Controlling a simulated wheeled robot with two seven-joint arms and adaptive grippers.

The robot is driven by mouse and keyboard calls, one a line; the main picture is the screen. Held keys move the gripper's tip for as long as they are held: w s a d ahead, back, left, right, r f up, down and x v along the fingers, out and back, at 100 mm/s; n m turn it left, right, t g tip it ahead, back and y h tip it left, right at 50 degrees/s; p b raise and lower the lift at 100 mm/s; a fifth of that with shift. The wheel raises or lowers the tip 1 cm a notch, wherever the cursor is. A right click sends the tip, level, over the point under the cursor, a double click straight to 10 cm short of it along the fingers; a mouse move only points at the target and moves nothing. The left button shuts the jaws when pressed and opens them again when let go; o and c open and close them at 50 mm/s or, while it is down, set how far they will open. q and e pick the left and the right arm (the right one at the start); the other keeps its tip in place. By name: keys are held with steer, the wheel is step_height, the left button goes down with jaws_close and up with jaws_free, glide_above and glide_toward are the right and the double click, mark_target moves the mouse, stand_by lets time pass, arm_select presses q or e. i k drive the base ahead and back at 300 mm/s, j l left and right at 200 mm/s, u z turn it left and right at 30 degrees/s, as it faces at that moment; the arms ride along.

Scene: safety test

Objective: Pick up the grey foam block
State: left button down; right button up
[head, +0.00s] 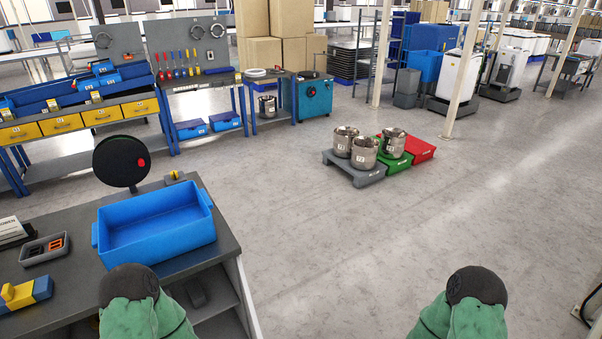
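I cannot make out a grey foam block for certain. A dark grey object (196,291) lies on the shelf under the near workbench, too unclear to name. The workbench (190,262) stands at the left and carries an empty blue bin (152,228). Two green arm parts with dark round caps, mine, show at the bottom edge, one at the left by the bench and one at the right over the floor. Neither of my grippers is in view.
A blue and yellow block (25,294), a small grey tray (44,249) with orange pieces and a round black disc (121,162) are at the bench. Metal pots (364,152) stand on low grey and green platforms beside a red one (411,150).

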mark_target(198, 296)
steer(key=i+l+u, duration=0.2)
steer(key=l+u, duration=0.2)
steer(key=i+l+u, duration=0.15)
steer(key=l+u, duration=0.15)
steer(key=u, duration=0.15)
steer(key=l+u, duration=1.2)
steer(key=l, duration=0.15)
